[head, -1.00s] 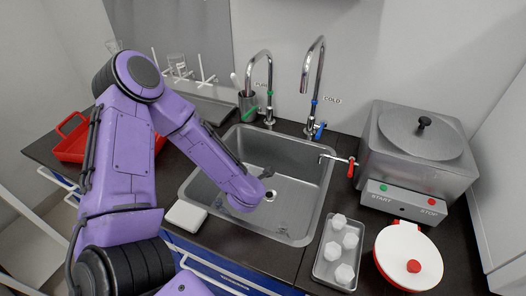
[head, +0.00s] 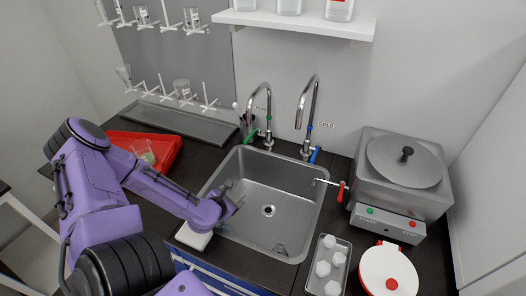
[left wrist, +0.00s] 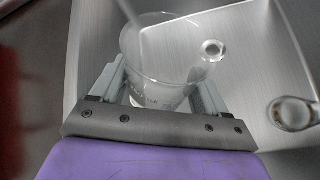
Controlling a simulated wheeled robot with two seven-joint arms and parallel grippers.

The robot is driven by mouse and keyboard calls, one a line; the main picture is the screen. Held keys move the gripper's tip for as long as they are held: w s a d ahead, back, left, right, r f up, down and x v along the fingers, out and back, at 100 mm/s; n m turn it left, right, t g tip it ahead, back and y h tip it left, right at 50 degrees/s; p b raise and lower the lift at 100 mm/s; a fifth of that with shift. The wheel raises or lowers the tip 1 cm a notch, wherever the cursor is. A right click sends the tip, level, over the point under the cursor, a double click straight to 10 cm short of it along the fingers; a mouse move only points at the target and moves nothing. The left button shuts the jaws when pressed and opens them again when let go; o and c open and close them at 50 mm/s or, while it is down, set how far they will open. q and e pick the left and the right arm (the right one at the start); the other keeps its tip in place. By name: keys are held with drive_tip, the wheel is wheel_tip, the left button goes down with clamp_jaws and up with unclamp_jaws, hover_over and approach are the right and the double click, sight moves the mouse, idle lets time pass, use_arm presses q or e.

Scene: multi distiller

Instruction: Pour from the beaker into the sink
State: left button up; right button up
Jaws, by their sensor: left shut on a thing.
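The clear glass beaker (left wrist: 165,75) is between the fingers of my left gripper (left wrist: 160,92) in the left wrist view. The gripper is shut on it. A pale blurred streak crosses the beaker's mouth; I cannot tell if it is a rod or liquid. In the head view my left gripper (head: 230,206) is over the left side of the steel sink (head: 285,200), and the beaker is hardly visible there. The sink's drain (head: 268,211) shows to the right of the gripper. My right gripper is not in view.
A small glass piece (head: 281,249) lies at the sink's front. Two taps (head: 268,105) stand behind. A red tray (head: 165,150) holding another glass is at left, a white block (head: 194,236) at the sink's front left. A steel bath (head: 400,185) and a small tray (head: 328,268) are at right.

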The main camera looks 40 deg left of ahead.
use_arm(q)
drive_tip(key=shift+s+a+r+n+t+h+p, duration=0.4)
drive_tip(key=shift+s+a+r+t+p, duration=0.15)
drive_tip(key=shift+p, duration=0.6)
drive_tip(key=r+p, duration=0.2)
drive_tip(key=r+t+p, duration=0.1)
drive_tip(key=shift+s+a+n+h, duration=0.25)
drive_tip(key=shift+a+n+h, duration=0.05)
drive_tip(key=shift+a+n, duration=0.1)
drive_tip(key=shift+s+t, duration=0.15)
drive_tip(key=shift+t, duration=0.1)
drive_tip(key=shift+s+a+r+n+t+h, duration=0.25)
drive_tip(key=shift+a+n+t+h, duration=0.2)
drive_tip(key=shift+n, duration=0.25)
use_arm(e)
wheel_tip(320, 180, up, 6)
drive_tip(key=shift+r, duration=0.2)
use_arm(q)
drive_tip(key=shift+d, duration=0.15)
